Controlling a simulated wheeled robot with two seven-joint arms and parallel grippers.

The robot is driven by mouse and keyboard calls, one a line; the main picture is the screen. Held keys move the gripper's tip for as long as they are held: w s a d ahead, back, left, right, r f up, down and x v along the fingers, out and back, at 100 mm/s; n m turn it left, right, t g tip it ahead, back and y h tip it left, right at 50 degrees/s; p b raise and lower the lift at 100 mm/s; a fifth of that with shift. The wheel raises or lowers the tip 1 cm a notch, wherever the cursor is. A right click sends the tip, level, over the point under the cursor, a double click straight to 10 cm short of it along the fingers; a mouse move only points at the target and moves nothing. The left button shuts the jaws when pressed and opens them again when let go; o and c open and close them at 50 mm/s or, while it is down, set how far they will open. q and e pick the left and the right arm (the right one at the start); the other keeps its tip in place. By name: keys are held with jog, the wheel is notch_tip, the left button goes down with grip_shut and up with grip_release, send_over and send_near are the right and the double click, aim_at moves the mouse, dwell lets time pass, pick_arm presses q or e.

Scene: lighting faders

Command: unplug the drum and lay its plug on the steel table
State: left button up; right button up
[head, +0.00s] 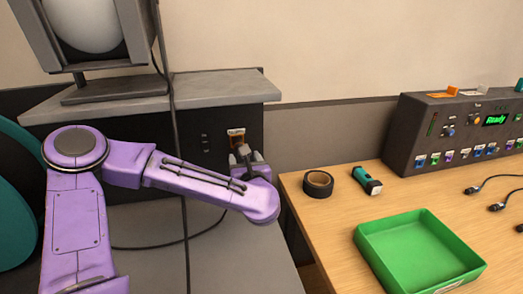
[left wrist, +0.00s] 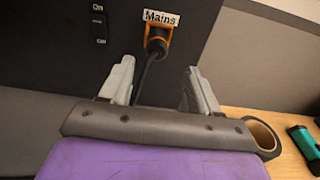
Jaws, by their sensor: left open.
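In the left wrist view a black plug (left wrist: 156,44) sits in an orange-rimmed socket labelled "Mains" on a dark panel. Its black cable (left wrist: 145,76) runs down between the fingers. My left gripper (left wrist: 160,75) is open, with its two grey fingers apart on either side of the cable, a little short of the plug. In the head view the socket (head: 236,136) shows just beyond my left gripper (head: 245,154). The grey table surface (head: 145,222) lies below my left arm. The drum cannot be made out for certain. My right gripper is not in view.
An On/Off switch (left wrist: 100,27) is left of the socket. A grey shelf (head: 215,88) juts out above the panel. A wooden desk to the right holds a tape roll (head: 318,184), a teal torch (head: 367,180), a green tray (head: 371,244) and a control box (head: 418,128).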

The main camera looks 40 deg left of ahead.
aim_at(238, 145)
pick_arm(q)
jog(key=x, duration=0.7)
jog(key=shift+s+a+f+b, duration=0.1)
jog(key=shift+s+a+b, duration=0.1)
jog(key=shift+b, duration=0.2)
jog(key=shift+w+a, duration=0.45)
jog(key=shift+a, duration=0.1)
jog(key=c, duration=1.1)
jog(key=shift+b+v, duration=0.3)
jog(key=shift+v, duration=2.15)
